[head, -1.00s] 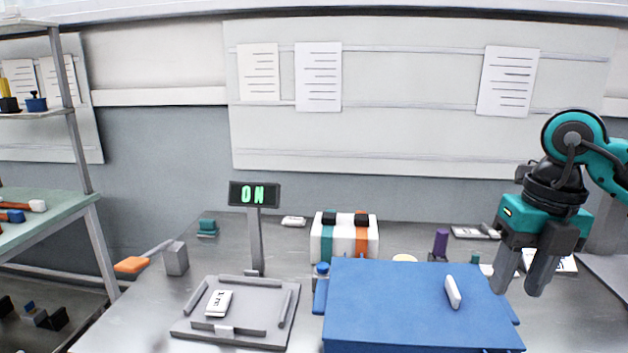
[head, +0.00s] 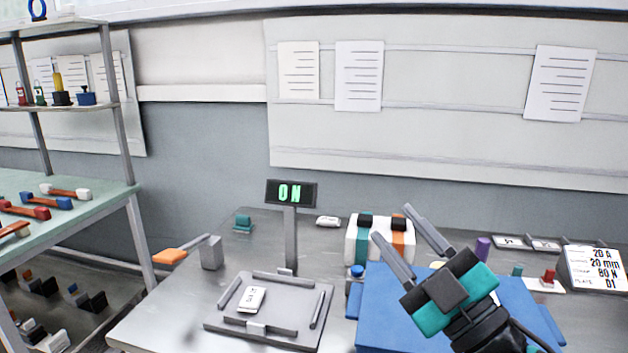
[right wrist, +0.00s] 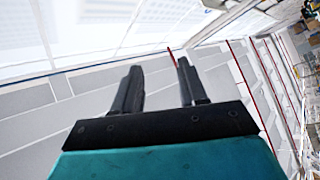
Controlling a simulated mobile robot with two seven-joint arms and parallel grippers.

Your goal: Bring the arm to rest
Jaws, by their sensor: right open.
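My right gripper (head: 408,238) is in the lower right of the head view, in front of the blue box and the white block with breakers. Its two grey fingers point up and to the left, apart, with nothing between them. In the right wrist view the open fingers (right wrist: 158,82) also show empty, against floor and bright windows. My left gripper is not in view.
A blue box (head: 375,315) stands below my right gripper. A white block (head: 352,240) with teal and orange bands is behind it. A grey fixture plate (head: 300,290) holds a white piece. A display (head: 291,193) reads ON. An orange-handled lever (head: 170,256) stands left. Shelves (head: 90,205) are at far left.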

